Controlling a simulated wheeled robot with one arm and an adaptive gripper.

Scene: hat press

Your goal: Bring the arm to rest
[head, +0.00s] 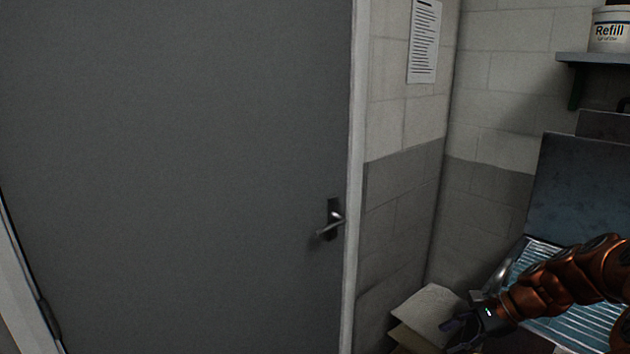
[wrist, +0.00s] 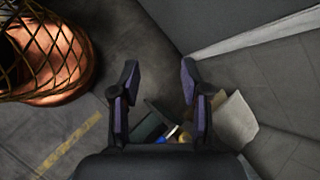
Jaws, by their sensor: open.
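My arm (head: 565,280), in copper-coloured links, reaches in from the right edge of the head view. My gripper (head: 465,333) hangs at its end near the bottom of that view, in front of an open cardboard box. In the wrist view my gripper (wrist: 159,75) has its two dark fingers wide apart, with nothing between the tips. Grey floor (wrist: 150,50) lies beyond them.
The cardboard box (head: 430,308) also shows in the wrist view (wrist: 235,122), with several items near it. A copper-coloured round thing (wrist: 60,60) behind mesh is at upper left. A closed grey door (head: 180,180) with handle (head: 331,222) fills the left; a ribbed metal surface (head: 588,318) lies right.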

